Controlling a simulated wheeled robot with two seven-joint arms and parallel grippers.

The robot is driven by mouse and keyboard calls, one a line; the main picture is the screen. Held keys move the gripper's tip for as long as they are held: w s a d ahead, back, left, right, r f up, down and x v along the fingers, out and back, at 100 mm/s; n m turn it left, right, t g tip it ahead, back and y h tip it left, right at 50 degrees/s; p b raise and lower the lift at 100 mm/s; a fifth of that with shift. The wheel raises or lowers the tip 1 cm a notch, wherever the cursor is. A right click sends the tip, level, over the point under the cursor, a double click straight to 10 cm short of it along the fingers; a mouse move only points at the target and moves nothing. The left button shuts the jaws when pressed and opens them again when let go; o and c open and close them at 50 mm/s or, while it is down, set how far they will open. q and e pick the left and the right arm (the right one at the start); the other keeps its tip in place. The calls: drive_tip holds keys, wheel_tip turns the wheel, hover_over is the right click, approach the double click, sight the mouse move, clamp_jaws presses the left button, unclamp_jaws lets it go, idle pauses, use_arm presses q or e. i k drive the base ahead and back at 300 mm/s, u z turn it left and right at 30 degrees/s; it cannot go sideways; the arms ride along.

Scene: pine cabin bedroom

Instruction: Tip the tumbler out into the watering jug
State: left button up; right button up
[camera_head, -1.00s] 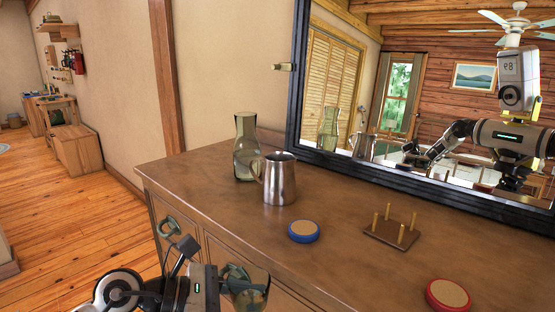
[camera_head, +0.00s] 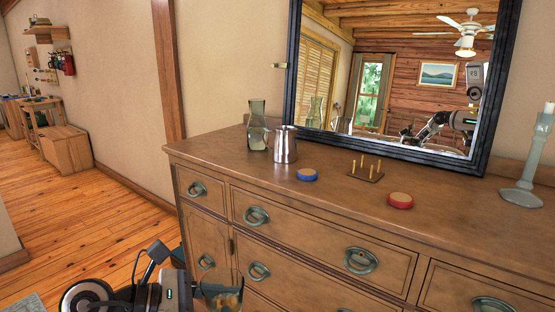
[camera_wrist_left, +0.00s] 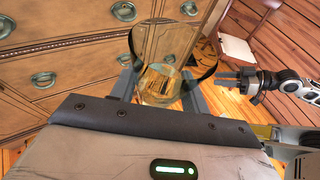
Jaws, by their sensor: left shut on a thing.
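My left gripper (camera_head: 205,291) is low in the head view, in front of the dresser and below its top. It is shut on a clear glass tumbler (camera_head: 229,299), which the left wrist view also shows between the fingers (camera_wrist_left: 160,85). Orange-brown colour shows in or through the glass; I cannot tell which. A steel jug (camera_head: 285,147) with a handle stands upright on the dresser's back left, apart from my gripper; its inside is hidden. My right gripper (camera_wrist_left: 228,79) shows at the right of the left wrist view, open and empty.
A green glass carafe (camera_head: 257,130) stands close to the jug's left. A mirror (camera_head: 395,150) rises behind.

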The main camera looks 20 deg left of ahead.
sight(284, 147)
drive_tip(key=u, duration=1.75)
drive_tip(key=i, duration=1.5)
drive_tip(key=z, duration=2.35)
